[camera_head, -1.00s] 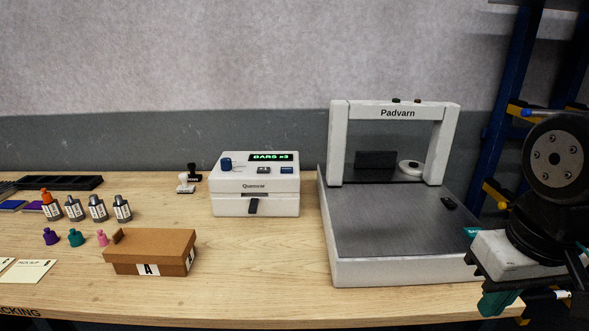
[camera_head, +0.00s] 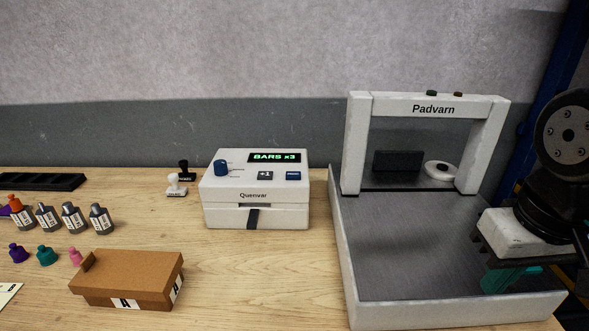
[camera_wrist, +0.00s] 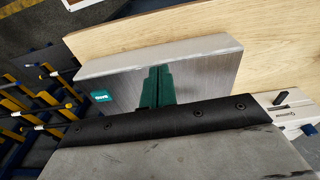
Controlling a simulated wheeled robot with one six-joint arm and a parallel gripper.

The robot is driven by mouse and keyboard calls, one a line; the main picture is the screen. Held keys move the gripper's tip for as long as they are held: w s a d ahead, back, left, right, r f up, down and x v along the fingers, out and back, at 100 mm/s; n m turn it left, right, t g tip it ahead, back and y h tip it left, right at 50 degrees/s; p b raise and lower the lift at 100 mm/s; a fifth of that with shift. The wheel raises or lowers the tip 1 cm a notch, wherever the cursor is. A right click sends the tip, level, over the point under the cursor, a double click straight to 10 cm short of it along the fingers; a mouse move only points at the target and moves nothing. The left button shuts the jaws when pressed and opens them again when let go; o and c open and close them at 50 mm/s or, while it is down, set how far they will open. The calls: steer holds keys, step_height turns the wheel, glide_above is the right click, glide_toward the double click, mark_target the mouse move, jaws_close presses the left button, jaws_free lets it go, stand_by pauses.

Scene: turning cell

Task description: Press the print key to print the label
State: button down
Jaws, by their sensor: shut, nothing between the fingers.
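The white label printer (camera_head: 255,188), marked Quenvar, stands on the bench at the middle of the head view. Its green display (camera_head: 274,157) reads "BARS x3". A blue knob (camera_head: 221,168) is at its top left, a dark "+1" key (camera_head: 265,175) in the middle, and a blue key (camera_head: 293,176) at the right; the blue key's lettering is too small to read. A dark tab hangs at the front slot. My gripper (camera_wrist: 157,88) shows green fingers together in the wrist view, empty, over the Padvarn machine's grey bed, well right of the printer.
Bare bench (camera_head: 262,270) lies before the printer.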

steer(key=shift+w, duration=0.1)
step_height(320, 180, up, 8)
steer(key=f+m+t+y, duration=0.1)
steer(key=m+t+y, duration=0.1)
steer(key=t+y, duration=0.35)
glide_above(296, 176)
steer(key=shift+r+t, duration=0.25)
steer(key=shift+t, duration=0.1)
steer(key=shift+f, duration=4.45)
steer(key=shift+f, duration=0.4)
